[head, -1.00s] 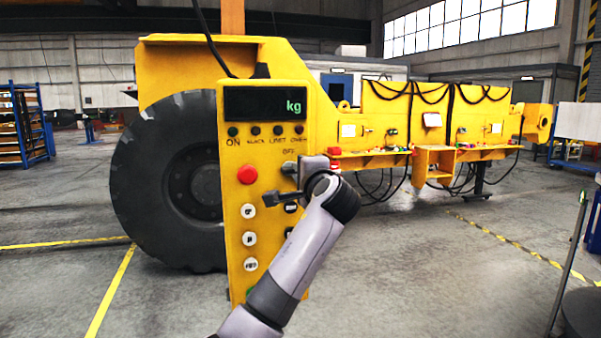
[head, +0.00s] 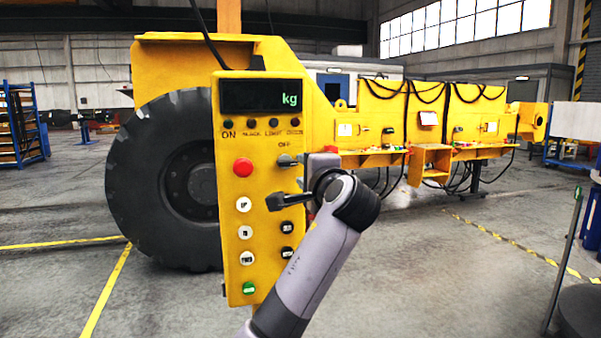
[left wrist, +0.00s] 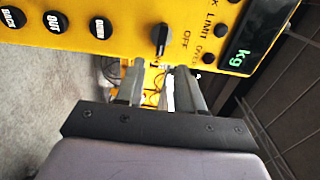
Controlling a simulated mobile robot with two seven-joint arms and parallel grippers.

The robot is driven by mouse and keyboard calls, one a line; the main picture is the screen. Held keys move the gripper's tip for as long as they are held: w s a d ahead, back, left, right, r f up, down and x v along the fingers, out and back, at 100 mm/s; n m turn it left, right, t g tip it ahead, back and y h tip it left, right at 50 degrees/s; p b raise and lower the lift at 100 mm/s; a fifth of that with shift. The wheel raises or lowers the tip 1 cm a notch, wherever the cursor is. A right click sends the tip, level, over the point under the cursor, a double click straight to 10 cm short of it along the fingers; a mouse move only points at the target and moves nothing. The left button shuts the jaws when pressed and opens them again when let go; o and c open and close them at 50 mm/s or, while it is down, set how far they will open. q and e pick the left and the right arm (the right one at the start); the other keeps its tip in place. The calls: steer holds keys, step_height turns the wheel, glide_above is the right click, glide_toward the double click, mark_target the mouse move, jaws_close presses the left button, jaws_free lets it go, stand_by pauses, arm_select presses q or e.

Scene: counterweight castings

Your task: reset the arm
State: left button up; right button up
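The yellow control panel (head: 262,178) stands upright in the head view, with a dark display reading "kg". A dark rotary switch (head: 287,160) sits by the word OFF; it also shows in the left wrist view (left wrist: 160,38). My left gripper (head: 286,199) is in front of the panel's right side, just below the switch. In the left wrist view its two fingers (left wrist: 160,72) are apart with nothing between them, pointing toward the panel's edge. Whether a finger touches the panel cannot be told. My right gripper is not in view.
A red button (head: 243,167) and several white, black and green buttons line the panel. A large black tyre (head: 160,185) stands behind it. A long yellow machine frame (head: 380,125) extends right. Grey floor is open at right, with a dark round object (head: 582,312) at the corner.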

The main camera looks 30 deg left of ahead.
arm_select(q)
steer(key=shift+s+d, duration=0.3)
steer(key=shift+d, duration=0.05)
steer(key=s+d+f+h, duration=0.2)
steer(key=f+h, duration=0.1)
steer(key=f, duration=0.9)
steer(key=s+d+f+m+t+h, duration=0.1)
steer(key=d+f+h, duration=0.25)
steer(key=f, duration=0.85)
steer(key=s+d+f+h, duration=0.2)
steer(key=f+h, duration=0.2)
steer(key=f, duration=0.8)
steer(key=s+d+f+n+h, duration=0.1)
steer(key=s+f+n, duration=0.1)
steer(key=s+f, duration=0.3)
steer(key=s+d+f+n+g+h, duration=0.1)
steer(key=s+f, duration=0.5)
steer(key=s, duration=0.6)
steer(key=s+d+f+n+g+h, duration=0.1)
steer(key=s+d+f+n+h, duration=0.2)
steer(key=s, duration=0.5)
step_height(320, 180, down, 2)
steer(key=shift+s+f+n, duration=0.2)
steer(key=shift+n, duration=0.4)
